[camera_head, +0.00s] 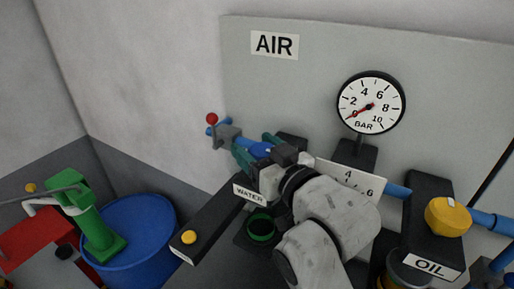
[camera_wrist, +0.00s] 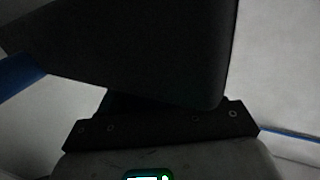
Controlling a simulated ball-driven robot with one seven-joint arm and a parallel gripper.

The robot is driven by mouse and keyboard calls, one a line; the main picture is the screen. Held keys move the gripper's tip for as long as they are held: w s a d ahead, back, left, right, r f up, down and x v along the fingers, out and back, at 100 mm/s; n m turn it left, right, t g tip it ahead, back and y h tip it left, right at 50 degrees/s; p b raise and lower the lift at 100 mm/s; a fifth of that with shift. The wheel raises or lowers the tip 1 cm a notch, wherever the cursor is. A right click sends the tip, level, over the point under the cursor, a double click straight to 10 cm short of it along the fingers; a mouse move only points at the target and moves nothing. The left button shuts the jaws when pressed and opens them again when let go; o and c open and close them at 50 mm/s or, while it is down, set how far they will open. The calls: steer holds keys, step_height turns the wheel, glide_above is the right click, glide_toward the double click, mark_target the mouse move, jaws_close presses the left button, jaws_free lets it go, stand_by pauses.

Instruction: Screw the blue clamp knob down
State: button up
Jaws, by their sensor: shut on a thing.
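The blue clamp knob (camera_head: 260,150) shows as a small blue patch between the green fingers of my gripper (camera_head: 255,147), at the panel's lower left. My gripper is shut on it. The fingers and the wrist hide most of the knob, and what lies under it cannot be seen. In the wrist view a large dark shape fills the upper part, and the knob cannot be made out there.
A red-tipped lever valve (camera_head: 212,119) on the blue pipe stands just left of my gripper. The WATER block (camera_head: 215,218) with a yellow button lies below. A pressure gauge (camera_head: 371,102) reads near zero. A yellow knob (camera_head: 448,217) is right; a blue tub (camera_head: 140,207) is left.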

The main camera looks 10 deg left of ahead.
steer(key=shift+m+t+h, duration=0.3)
